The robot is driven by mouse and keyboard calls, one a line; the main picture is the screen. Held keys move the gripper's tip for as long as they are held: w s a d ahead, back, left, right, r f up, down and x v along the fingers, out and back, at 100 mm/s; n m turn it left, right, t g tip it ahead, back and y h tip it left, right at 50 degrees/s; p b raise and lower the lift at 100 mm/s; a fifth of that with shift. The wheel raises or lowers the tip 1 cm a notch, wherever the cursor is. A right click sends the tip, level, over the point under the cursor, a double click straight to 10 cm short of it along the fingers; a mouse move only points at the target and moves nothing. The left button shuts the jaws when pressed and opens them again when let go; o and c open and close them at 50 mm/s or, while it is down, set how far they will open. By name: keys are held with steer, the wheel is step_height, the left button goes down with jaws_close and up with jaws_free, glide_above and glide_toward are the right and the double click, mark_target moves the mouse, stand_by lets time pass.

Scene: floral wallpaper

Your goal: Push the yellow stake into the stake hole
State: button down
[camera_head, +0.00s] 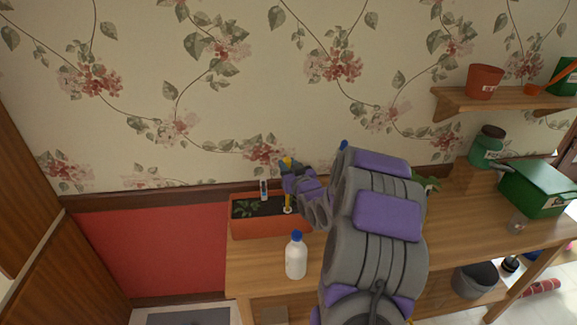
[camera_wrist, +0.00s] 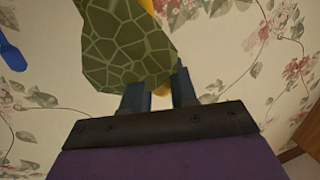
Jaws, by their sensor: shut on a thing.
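My gripper (camera_head: 290,167) is above the right part of an orange planter box (camera_head: 270,227). It is shut on the yellow stake (camera_head: 288,200), whose shaft runs down below the fingers toward the soil. In the wrist view, a green piece with a pale cell pattern (camera_wrist: 125,45) stands at my fingers, with bits of yellow at its edges; it looks like the stake's top. A small pale spot at the shaft's foot may be the stake hole. I cannot tell how deep the tip sits.
A white bottle with a blue cap (camera_head: 296,256) stands in front of the planter on the wooden table (camera_head: 460,235). A blue-and-white marker (camera_head: 263,190) stands in the planter. A green jar (camera_head: 487,148) and green box (camera_head: 535,190) are at right. The wallpapered wall is close behind.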

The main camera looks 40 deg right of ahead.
steer(key=c, duration=1.3)
jaws_free()
steer(key=shift+f, duration=0.1)
steer(key=o, duration=0.5)
steer(key=shift+a, duration=0.25)
steer(key=shift+d, duration=0.15)
